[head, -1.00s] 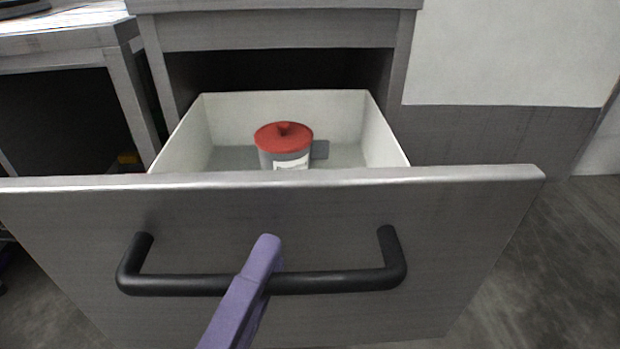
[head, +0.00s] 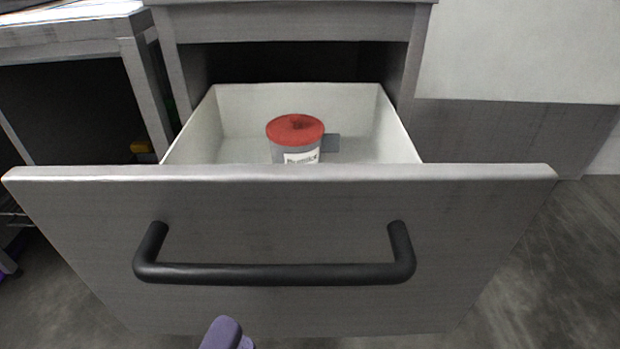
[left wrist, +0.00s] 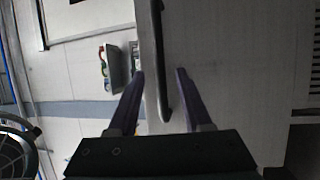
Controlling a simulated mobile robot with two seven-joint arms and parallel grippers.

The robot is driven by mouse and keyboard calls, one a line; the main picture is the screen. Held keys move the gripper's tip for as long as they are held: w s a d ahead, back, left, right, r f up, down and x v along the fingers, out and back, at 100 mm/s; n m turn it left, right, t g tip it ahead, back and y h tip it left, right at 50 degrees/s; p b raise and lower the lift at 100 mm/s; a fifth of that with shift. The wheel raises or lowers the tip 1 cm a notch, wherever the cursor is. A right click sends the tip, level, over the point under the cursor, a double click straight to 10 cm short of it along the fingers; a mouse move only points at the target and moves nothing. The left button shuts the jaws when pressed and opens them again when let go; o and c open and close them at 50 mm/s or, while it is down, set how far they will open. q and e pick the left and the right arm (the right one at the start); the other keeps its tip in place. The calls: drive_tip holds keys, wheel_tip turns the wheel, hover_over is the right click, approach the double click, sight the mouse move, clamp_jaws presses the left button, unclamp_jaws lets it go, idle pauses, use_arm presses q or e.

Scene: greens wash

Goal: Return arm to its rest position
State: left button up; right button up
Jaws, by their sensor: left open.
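My left gripper (head: 228,334) shows at the bottom edge of the head view, only its purple fingertips in sight, below and apart from the black drawer handle (head: 275,273). In the left wrist view the two purple fingers (left wrist: 160,72) are spread open with nothing held. The handle (left wrist: 160,60) appears between or beyond them there, and I cannot tell how far off it is. The grey drawer (head: 90,220) stands pulled open. My right gripper is not in view.
A jar with a red lid (head: 295,129) stands inside the open drawer's white bin (head: 195,128). A grey open-fronted unit (head: 148,90) stands at the left. Dark floor (head: 540,270) is clear at the right.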

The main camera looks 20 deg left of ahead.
use_arm(q)
drive_tip(key=v, duration=0.2)
drive_tip(key=shift+s+f, duration=0.1)
drive_tip(key=shift+s, duration=0.25)
drive_tip(key=w+r+m+g+h+p, duration=0.1)
drive_tip(key=w+r+m+g+p, duration=0.2)
drive_tip(key=r+p, duration=0.5)
drive_tip(key=w+r+m+g+p, duration=0.25)
drive_tip(key=r+m+p, duration=0.25)
drive_tip(key=p, duration=0.4)
drive_tip(key=w+r+m+g+h+p, duration=0.15)
drive_tip(key=r+m+g+p, duration=0.25)
drive_tip(key=r+p, duration=0.4)
drive_tip(key=s+a+r+m+g+y+p, duration=0.25)
drive_tip(key=s+a+r+p, duration=0.2)
drive_tip(key=r+p, duration=0.45)
drive_tip(key=s+a+r+m+g+y+p, duration=0.25)
drive_tip(key=a+r+g+p, duration=0.2)
drive_tip(key=r+p, duration=0.55)
wheel_tip(320, 180, up, 35)
drive_tip(key=p, duration=3.5)
drive_tip(key=shift+s+r+m+p, duration=0.15)
drive_tip(key=shift+m+p, duration=0.15)
drive_tip(key=shift+m, duration=0.1)
